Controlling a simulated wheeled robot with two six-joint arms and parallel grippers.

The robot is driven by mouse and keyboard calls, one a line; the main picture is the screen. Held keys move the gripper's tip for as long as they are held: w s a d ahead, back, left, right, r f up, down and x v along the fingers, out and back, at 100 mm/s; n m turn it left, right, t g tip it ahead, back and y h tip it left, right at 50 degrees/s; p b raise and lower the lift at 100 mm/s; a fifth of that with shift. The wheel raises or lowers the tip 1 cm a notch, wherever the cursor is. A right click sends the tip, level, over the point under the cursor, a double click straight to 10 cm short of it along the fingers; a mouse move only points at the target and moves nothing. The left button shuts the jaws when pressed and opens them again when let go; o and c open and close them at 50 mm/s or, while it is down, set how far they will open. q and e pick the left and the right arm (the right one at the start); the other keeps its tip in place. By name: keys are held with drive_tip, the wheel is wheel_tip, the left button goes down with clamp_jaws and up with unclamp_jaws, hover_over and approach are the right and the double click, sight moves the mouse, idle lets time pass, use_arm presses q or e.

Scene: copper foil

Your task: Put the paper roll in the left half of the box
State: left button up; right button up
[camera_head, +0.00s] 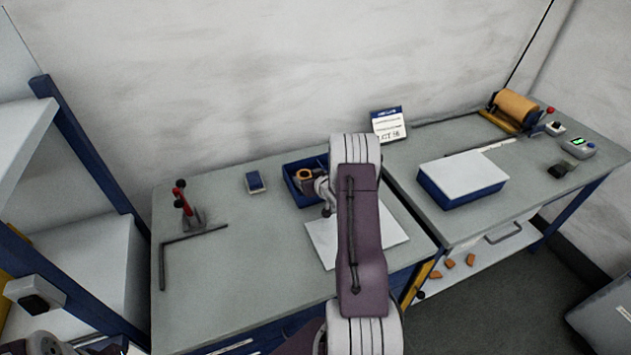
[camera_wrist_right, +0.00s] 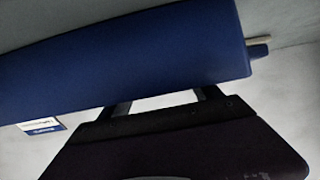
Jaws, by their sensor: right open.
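The blue open box (camera_head: 291,183) stands at the back of the left table, its right part hidden behind my right arm. A small tan ring-shaped roll (camera_head: 304,174), seemingly the paper roll, shows within the left part of the box's outline. I cannot tell whether it rests on the box floor. My right gripper (camera_head: 325,192) is beside the roll at the box, largely covered by my arm. In the right wrist view its fingers (camera_wrist_right: 166,101) are apart, close to a large blue surface (camera_wrist_right: 120,60), probably the box wall. No roll shows between them.
A white sheet (camera_head: 323,240) lies in front of the box. A small blue-and-white item (camera_head: 255,182) and a red-handled tool (camera_head: 185,205) stand left. On the right table are a white-topped blue box (camera_head: 462,178) and a large copper-coloured roll (camera_head: 517,106). The left table's front is clear.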

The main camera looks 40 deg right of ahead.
drive_tip(key=v, duration=0.9)
drive_tip(key=shift+s+r, duration=0.2)
drive_tip(key=shift+s, duration=0.15)
drive_tip(key=a+g, duration=0.1)
drive_tip(key=a, duration=0.2)
drive_tip(key=a+n+g, duration=0.1)
drive_tip(key=a+g, duration=0.1)
drive_tip(key=a, duration=0.2)
drive_tip(key=shift+s+a+y, duration=0.2)
drive_tip(key=shift+a+y, duration=0.05)
drive_tip(key=shift+y, duration=0.15)
drive_tip(key=s+a, duration=0.1)
drive_tip(key=a, duration=0.1)
drive_tip(key=s+a+g, duration=0.1)
drive_tip(key=a, duration=0.1)
drive_tip(key=s+a+g, duration=0.1)
drive_tip(key=a, duration=0.1)
drive_tip(key=shift+s+a+y, duration=0.15)
drive_tip(key=shift+a+y, duration=0.25)
drive_tip(key=s+a+n+g+y, duration=0.1)
drive_tip(key=s+a+g, duration=0.4)
drive_tip(key=s+a, duration=0.8)
drive_tip(key=shift+s+a+r+n+g+y, duration=0.3)
drive_tip(key=shift+s+r+n+y, duration=0.15)
drive_tip(key=shift+s, duration=0.4)
